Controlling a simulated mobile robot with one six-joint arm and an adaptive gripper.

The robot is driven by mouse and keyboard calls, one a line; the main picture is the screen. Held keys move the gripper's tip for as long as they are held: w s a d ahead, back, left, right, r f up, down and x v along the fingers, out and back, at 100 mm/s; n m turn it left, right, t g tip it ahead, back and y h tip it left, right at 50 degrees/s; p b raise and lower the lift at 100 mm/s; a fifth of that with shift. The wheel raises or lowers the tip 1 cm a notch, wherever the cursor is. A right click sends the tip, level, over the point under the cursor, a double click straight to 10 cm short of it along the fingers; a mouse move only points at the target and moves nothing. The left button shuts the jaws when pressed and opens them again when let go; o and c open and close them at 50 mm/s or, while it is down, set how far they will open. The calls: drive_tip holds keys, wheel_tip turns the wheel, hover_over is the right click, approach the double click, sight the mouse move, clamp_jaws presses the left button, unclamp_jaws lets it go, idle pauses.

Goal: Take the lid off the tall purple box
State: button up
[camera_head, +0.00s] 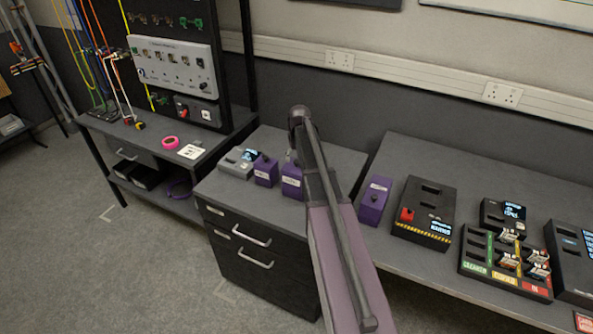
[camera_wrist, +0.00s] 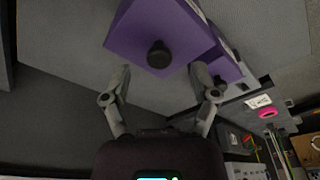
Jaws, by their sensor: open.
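Three purple boxes with black-knobbed lids show in the head view. One (camera_head: 265,172) is on the drawer cabinet. Another (camera_head: 291,184) stands just right of it, partly behind my arm. The third (camera_head: 373,203) is on the right bench. In the wrist view, a purple box (camera_wrist: 135,30) with a round black knob (camera_wrist: 159,54) is in front of my gripper (camera_wrist: 161,69). The fingers are apart, one on each side of the knob in the picture. I see no contact, and the depth gap is unclear. In the head view my arm mostly hides the gripper.
A second purple box (camera_wrist: 228,68) is close beside the right finger in the wrist view. A grey device (camera_head: 237,163) sits at the cabinet's left.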

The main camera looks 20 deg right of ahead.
sight(296, 161)
drive_tip(key=shift+w+f+b, duration=0.15)
drive_tip(key=shift+f+b, duration=0.45)
drive_tip(key=shift+f, duration=0.15)
drive_tip(key=shift+w+f+b, duration=0.1)
drive_tip(key=shift+f+b, duration=0.5)
drive_tip(key=shift+f, duration=0.15)
clamp_jaws()
